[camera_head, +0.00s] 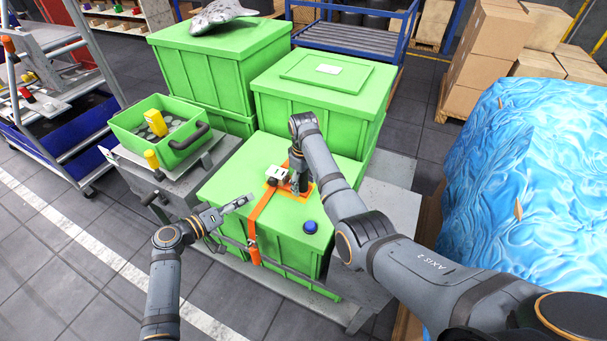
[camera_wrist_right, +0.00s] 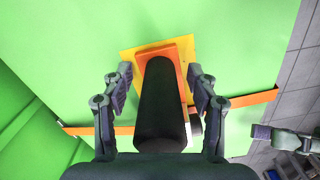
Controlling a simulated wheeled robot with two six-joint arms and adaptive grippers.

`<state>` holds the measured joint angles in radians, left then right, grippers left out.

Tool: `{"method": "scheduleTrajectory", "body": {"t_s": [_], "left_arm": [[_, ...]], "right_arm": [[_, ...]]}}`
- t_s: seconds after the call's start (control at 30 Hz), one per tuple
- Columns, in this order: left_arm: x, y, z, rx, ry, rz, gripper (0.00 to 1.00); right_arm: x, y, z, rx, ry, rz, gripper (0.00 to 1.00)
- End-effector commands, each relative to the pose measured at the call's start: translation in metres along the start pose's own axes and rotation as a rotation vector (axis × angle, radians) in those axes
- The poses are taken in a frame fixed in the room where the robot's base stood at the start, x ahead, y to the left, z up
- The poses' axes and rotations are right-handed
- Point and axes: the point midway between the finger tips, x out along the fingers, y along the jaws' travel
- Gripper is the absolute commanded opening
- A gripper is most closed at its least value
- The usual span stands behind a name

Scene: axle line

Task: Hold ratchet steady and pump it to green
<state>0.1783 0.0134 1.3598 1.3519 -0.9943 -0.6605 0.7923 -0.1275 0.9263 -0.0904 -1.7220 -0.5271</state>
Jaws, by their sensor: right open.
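The ratchet (camera_head: 281,174) sits on the lid of the front green crate (camera_head: 235,185), on a yellow and orange pad, with an orange strap (camera_head: 262,207) running over the lid and down the front side. In the right wrist view its black handle (camera_wrist_right: 162,105) points toward the camera. My right gripper (camera_wrist_right: 160,88) is open, with one finger on each side of the handle and gaps between. My left gripper (camera_head: 240,203) is above the lid's left front edge, left of the strap and apart from the ratchet; whether it is open is unclear. No green indicator is clearly visible.
A blue button (camera_head: 310,226) is on the lid, right of the strap. Two taller green crates (camera_head: 322,85) stand behind. A blue wrapped load (camera_head: 530,170) stands at right. Grey floor is free at front left.

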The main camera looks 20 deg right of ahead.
Motion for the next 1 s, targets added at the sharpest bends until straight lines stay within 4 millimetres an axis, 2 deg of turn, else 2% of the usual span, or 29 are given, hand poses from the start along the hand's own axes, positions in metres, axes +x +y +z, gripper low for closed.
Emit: {"method": "scheduleTrajectory", "body": {"t_s": [0.27, 0.37, 0.7, 0.73, 1.0], "left_arm": [[0.0, 0.0, 0.0, 0.0, 0.0, 0.0, 0.38], [0.0, 0.0, 0.0, 0.0, 0.0, 0.0, 0.38], [0.0, 0.0, 0.0, 0.0, 0.0, 0.0, 0.38], [0.0, 0.0, 0.0, 0.0, 0.0, 0.0, 0.38], [0.0, 0.0, 0.0, 0.0, 0.0, 0.0, 0.38]], "right_arm": [[0.0031, 0.0, 0.0001, 0.0, 0.0, 0.0, 0.59], [0.003, 0.0, 0.0001, 0.0, 0.0, 0.0, 0.48], [0.0027, 0.0, 0.0, 0.0, 0.0, 0.0, 0.02], [0.0027, 0.0, 0.0, 0.0, 0.0, 0.0, 0.0], [0.0026, 0.0, 0.0, 0.0, 0.0, 0.0, 0.0]]}}
